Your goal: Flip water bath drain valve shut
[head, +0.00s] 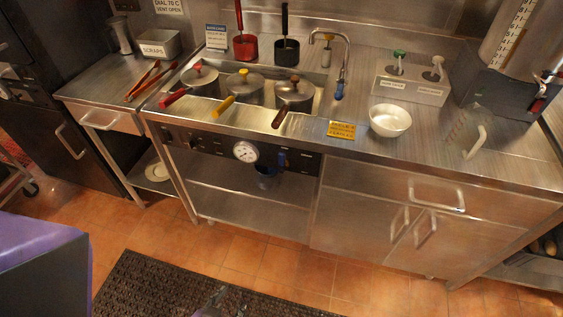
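The water bath (325,84) is a steel basin in the counter with several lidded pots hanging in it. Its front panel carries a round white dial (246,152). My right gripper is not in view.
A dark perforated mat (150,287) lies on the tiled floor before the counter. A white bowl (390,120) and a yellow sign (341,130) are near the counter's front edge. Cabinet handles (437,196) stick out at right. The tiles before the panel are clear.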

